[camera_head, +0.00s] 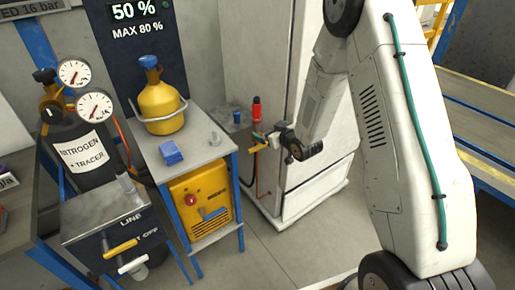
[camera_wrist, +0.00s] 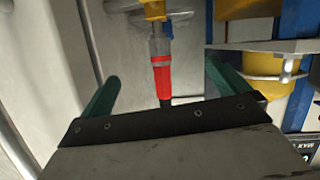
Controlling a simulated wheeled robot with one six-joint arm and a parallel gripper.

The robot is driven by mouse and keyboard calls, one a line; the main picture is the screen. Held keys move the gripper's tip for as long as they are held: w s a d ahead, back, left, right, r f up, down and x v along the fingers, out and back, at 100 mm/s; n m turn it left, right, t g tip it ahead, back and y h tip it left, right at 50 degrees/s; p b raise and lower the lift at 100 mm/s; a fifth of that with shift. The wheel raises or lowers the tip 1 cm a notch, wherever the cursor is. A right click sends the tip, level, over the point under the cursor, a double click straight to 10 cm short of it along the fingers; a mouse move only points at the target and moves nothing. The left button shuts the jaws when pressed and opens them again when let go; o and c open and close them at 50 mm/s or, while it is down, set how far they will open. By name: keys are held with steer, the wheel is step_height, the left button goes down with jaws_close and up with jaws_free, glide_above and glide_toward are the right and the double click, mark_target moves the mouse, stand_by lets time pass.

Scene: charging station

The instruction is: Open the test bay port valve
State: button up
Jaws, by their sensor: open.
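The red fitting with a black tip (camera_head: 257,108) stands upright beside the white cabinet. In the wrist view, the red fitting (camera_wrist: 162,75) lies in line with the gap between my fingers, joined to a grey metal piece. A yellow part (camera_wrist: 153,9), perhaps the valve handle, is at the top edge of that view and cut off. In the head view a yellow lever (camera_head: 257,149) shows just below the fitting, close to my fingers. My gripper (camera_head: 262,138) is open; its two green fingers (camera_wrist: 160,90) are spread and empty. Contact with the lever cannot be told.
The white cabinet (camera_head: 305,170) stands right behind my gripper. A small shelf (camera_head: 228,126) holds a blue part. To the left are a cart (camera_head: 205,140) with a yellow cylinder (camera_head: 160,105), a nitrogen bottle (camera_head: 85,150) with gauges, and a line valve box (camera_head: 105,212). Floor in front is clear.

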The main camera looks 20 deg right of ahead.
mark_target(259, 148)
steer(key=s+a+f+t+y, duration=0.2)
steer(key=s+f+t+y, duration=0.1)
steer(key=f, duration=0.7)
steer(key=x, duration=0.7)
steer(key=shift+w+d+f, duration=0.1)
steer(key=shift+d+f, duration=0.05)
steer(key=shift+d, duration=0.1)
